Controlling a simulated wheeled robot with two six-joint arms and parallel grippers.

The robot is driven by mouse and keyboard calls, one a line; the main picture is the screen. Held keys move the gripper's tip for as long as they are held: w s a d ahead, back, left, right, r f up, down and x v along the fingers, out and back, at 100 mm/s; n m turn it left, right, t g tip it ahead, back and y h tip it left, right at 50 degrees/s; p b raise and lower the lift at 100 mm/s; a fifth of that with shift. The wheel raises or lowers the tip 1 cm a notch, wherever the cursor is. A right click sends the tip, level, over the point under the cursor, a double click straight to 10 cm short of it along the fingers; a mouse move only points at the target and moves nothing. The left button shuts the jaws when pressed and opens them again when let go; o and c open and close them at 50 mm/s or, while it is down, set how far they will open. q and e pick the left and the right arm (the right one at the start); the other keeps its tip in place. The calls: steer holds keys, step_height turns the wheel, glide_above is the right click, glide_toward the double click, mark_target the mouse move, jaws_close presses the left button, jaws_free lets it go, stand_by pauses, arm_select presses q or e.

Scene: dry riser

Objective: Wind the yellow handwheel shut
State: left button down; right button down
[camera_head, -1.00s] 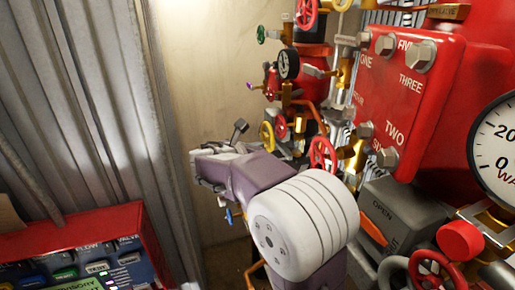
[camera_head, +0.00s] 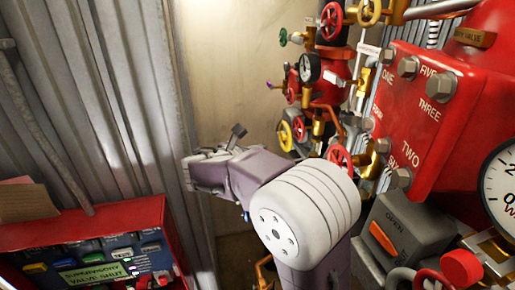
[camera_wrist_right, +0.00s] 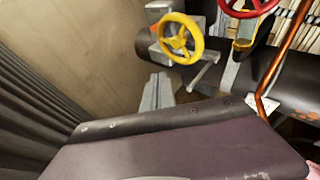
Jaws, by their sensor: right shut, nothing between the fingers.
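The yellow handwheel (camera_wrist_right: 180,38) is at the top centre of the right wrist view, on a grey valve body. My right gripper (camera_wrist_right: 158,84) shows as narrow grey fingers, shut and empty, below and left of the handwheel. A visible gap separates them in the picture. My own purple link hides the gripper's base. My left gripper is not in view.
A red wheel (camera_wrist_right: 248,5) and a copper pipe (camera_wrist_right: 284,62) are close right of the handwheel. A red numbered box (camera_head: 420,110) and gauge (camera_head: 500,190) stand at right. A red-framed console (camera_head: 90,255) is at lower left, beside corrugated wall (camera_head: 100,100).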

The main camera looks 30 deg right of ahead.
steer(key=d+r+p, duration=0.1)
steer(key=r, duration=0.1)
steer(key=s+d+r+p, duration=0.1)
steer(key=d+r+p, duration=0.2)
steer(key=d+r, duration=0.1)
steer(key=shift+s+r, duration=0.2)
steer(key=shift+s, duration=0.1)
steer(key=f+b, duration=0.4)
steer(key=f, duration=0.1)
steer(key=f+b, duration=0.2)
steer(key=shift+w+f, duration=0.15)
steer(key=shift+w, duration=0.15)
steer(key=shift+s, duration=0.3)
steer(key=shift+w, duration=0.35)
steer(key=shift+s+d, duration=0.15)
steer(key=shift+s, duration=0.05)
